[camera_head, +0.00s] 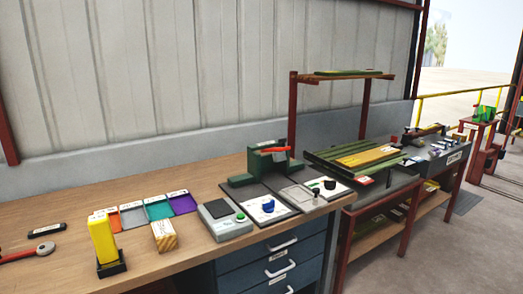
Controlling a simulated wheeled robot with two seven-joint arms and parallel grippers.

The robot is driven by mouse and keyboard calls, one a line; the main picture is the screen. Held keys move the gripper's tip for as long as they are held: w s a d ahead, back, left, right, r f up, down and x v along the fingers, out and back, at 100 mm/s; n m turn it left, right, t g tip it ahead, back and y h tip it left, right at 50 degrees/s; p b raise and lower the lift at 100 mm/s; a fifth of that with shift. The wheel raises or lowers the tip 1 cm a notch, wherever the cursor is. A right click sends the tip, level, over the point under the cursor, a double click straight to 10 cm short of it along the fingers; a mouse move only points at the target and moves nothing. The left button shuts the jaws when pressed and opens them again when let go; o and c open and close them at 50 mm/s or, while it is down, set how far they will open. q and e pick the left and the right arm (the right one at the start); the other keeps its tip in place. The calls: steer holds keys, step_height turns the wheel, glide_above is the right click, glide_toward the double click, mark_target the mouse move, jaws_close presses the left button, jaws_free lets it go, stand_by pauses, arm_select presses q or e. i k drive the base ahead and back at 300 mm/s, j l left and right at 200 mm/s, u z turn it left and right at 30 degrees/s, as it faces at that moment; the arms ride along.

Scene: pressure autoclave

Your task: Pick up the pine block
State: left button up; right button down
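The likely pine block (164,236) is a small pale wooden block with a striped grain on its front face and what looks like a light label on top. It stands on the wooden workbench (60,272) near the front edge, just right of a yellow upright device. Its sides facing me are unobstructed. Neither of my grippers is in view, and nothing is touching the block from above.
The yellow device (103,240) stands in a black holder left of the block. Coloured trays (158,208) lie behind it, and a grey scale-like device (225,220) sits to its right. A red-handled tool (28,254) lies far left. Bare bench lies in front.

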mark_target(165, 239)
steer(key=i+j+u, duration=0.15)
steer(key=u, duration=0.2)
steer(key=i+j+u, duration=0.1)
steer(key=i+u, duration=0.4)
steer(key=u, duration=0.2)
steer(key=i+l, duration=0.4)
steer(key=l, duration=0.25)
